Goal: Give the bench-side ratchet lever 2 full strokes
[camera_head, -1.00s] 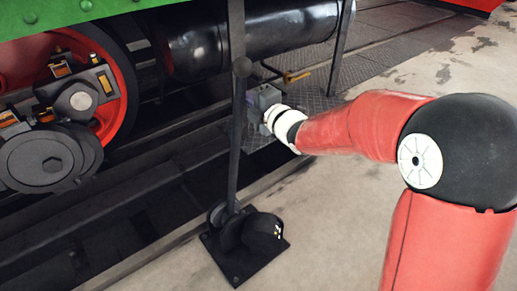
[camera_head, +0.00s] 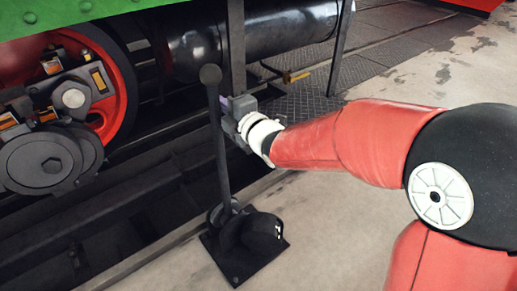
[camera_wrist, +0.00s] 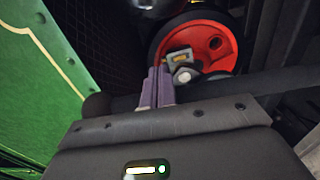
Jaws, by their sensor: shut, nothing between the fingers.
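The ratchet lever (camera_head: 219,140) is a dark bar with a ball knob, rising from a black floor base (camera_head: 245,244). It leans left in the head view. My gripper (camera_head: 226,103) is at its upper part, on the right side, just below the knob. Its purple fingers are shut together with nothing between them. In the wrist view the fingers (camera_wrist: 157,88) point at the dark lever bar (camera_wrist: 290,82), which crosses behind them with its knob at the left. The fingers appear pressed against the bar, but exact contact is hidden.
The tram's red wheel (camera_head: 122,75) with its rods stands at the left, under a green side panel (camera_head: 100,12). A black cylinder (camera_head: 255,35) and a post (camera_head: 339,55) are behind my gripper. The concrete floor (camera_head: 330,235) right of the base is clear.

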